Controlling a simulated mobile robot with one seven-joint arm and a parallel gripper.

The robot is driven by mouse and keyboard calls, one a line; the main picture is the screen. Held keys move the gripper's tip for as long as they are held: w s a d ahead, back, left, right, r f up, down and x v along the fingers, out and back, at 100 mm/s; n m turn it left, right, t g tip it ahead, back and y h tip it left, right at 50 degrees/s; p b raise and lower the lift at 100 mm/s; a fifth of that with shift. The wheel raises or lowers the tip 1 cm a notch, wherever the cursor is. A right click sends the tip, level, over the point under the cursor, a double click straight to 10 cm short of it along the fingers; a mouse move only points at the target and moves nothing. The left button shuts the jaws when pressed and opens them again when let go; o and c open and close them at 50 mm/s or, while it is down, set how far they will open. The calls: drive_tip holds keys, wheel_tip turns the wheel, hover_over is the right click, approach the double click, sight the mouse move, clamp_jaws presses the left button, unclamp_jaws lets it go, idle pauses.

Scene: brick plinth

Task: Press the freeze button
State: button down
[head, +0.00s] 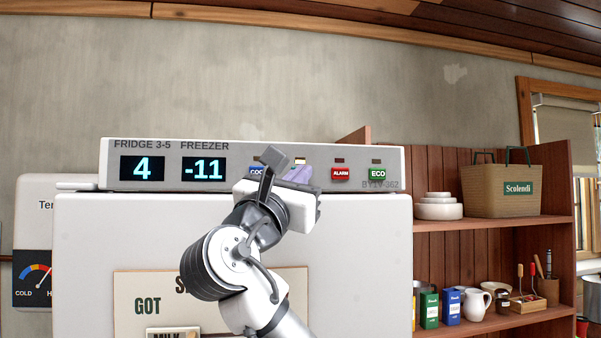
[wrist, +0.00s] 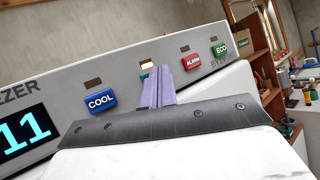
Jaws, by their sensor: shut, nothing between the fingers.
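The control panel (head: 422,187) on top of the white fridge carries a row of buttons. A blue COOL button (wrist: 100,101) is left of my gripper, and a red ALARM button (wrist: 192,62) and green ECO button (wrist: 220,49) are right of it. Between COOL and ALARM, a teal sliver of a button (wrist: 145,74) shows behind my fingers; its label is hidden, so it appears to be the freeze button. The indicator above it is lit. My gripper (wrist: 157,84) is shut and empty, its purple fingertips in front of that button. I cannot tell whether they touch it.
The displays read 4 (head: 142,168) and -11 (head: 203,169). A wooden shelf (head: 490,222) with a basket (head: 503,205), bowls and jars stands at the right. A temperature gauge (head: 34,280) is at the left. The wall above the panel is clear.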

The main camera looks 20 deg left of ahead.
drive_tip(key=shift+s+d, duration=0.1)
drive_tip(key=shift+s, duration=0.05)
drive_tip(key=shift+s+d, duration=0.2)
drive_tip(key=shift+s, duration=0.1)
drive_tip(key=shift+s, duration=0.1)
drive_tip(key=s+d+b, duration=0.1)
drive_tip(key=s, duration=0.1)
drive_tip(key=s+d+b, duration=0.1)
drive_tip(key=s+d, duration=0.1)
drive_tip(key=shift+s+d, duration=0.15)
drive_tip(key=shift+s, duration=0.25)
